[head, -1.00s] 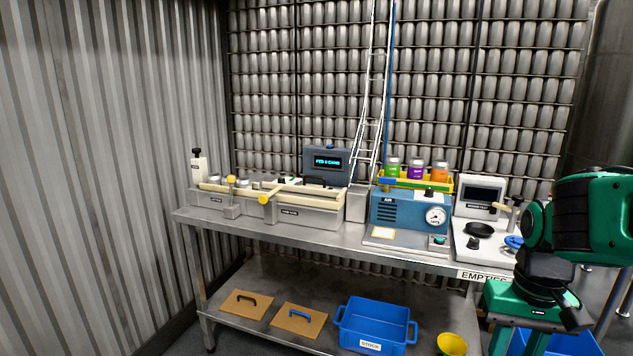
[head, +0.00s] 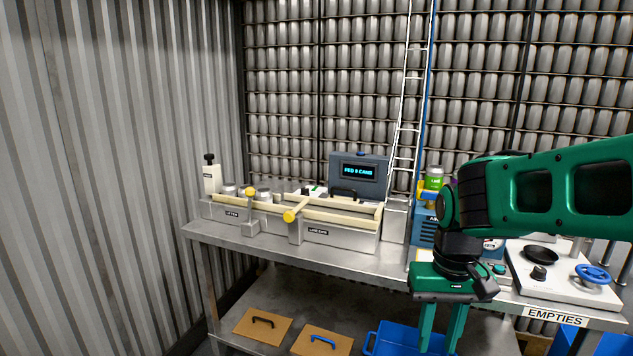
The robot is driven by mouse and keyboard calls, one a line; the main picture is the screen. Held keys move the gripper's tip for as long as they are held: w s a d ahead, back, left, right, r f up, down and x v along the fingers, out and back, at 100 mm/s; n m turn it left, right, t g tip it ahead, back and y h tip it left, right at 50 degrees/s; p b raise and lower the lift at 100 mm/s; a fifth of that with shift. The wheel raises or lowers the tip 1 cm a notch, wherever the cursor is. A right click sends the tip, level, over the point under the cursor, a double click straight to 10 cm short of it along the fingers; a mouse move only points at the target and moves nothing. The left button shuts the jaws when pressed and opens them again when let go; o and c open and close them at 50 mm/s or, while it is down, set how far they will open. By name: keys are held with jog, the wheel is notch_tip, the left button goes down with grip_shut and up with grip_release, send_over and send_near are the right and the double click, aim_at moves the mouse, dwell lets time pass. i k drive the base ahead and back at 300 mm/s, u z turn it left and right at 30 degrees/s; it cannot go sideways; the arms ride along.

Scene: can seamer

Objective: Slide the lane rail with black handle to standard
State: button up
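The lane unit (head: 340,238) is a grey box with a front label on the steel bench. Cream rails (head: 335,217) run along its top. A black handle (head: 345,192) shows behind the front rail, below the display. A yellow-knobbed cream bar (head: 290,215) sticks out at the unit's left end. The "standard" mark cannot be made out. My gripper (head: 441,346) hangs to the right of the lane unit, in front of the bench. Its two green fingers point down, apart, with nothing between them.
A grey display (head: 359,172) stands behind the lane unit. A white ladder-like chute (head: 407,110) rises beside it. A smaller box with cans (head: 226,211) stands at left. A blue machine (head: 424,232) is partly hidden by my arm. A blue bin (head: 388,338) sits below.

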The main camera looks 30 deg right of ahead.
aim_at(336, 202)
jog(key=z, duration=0.15)
jog(key=i, duration=0.9)
jog(key=z, duration=0.3)
